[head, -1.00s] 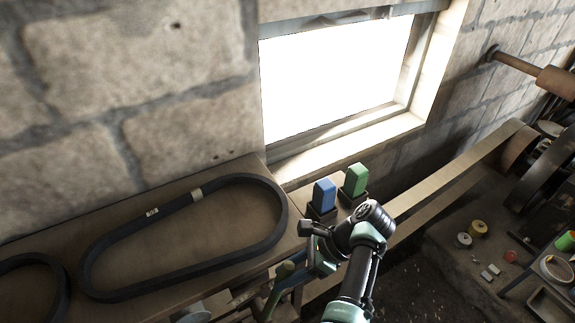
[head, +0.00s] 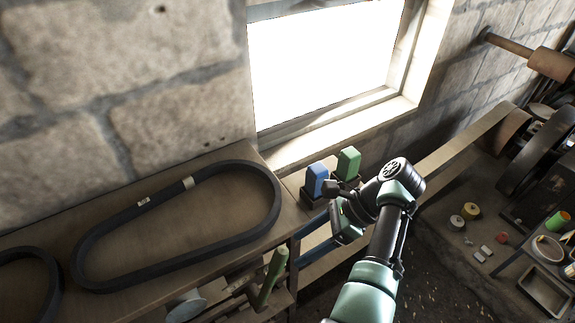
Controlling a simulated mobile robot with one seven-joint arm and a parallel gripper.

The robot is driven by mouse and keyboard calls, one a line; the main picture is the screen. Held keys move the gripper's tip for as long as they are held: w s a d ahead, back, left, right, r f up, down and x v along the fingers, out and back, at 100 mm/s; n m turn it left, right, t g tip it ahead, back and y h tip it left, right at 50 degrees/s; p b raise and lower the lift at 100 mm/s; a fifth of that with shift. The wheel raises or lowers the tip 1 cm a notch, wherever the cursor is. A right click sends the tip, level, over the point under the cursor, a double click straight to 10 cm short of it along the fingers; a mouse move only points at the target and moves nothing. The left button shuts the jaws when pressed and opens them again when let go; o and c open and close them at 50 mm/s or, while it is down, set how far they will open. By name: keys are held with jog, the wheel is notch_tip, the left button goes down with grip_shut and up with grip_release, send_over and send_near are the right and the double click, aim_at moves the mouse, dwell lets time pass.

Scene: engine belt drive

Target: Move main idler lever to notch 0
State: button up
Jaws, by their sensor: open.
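A lever with a green handle (head: 272,276) stands tilted at the right end of the wooden bench, near the bottom middle of the head view. I cannot tell for sure that it is the main idler lever, and no notch marks are readable. My gripper (head: 336,212) is open, up and to the right of the green handle and apart from it.
A black belt (head: 110,280) lies on the bench (head: 160,240). A blue block (head: 316,180) and a green block (head: 348,163) stand in dark holders close behind my gripper. A flat drive belt (head: 465,140) runs to a pulley at right. Small parts lie on the right surface.

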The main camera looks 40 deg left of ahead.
jog(key=v, duration=0.5)
jog(key=shift+w+d+r, duration=0.2)
jog(key=shift+r, duration=0.1)
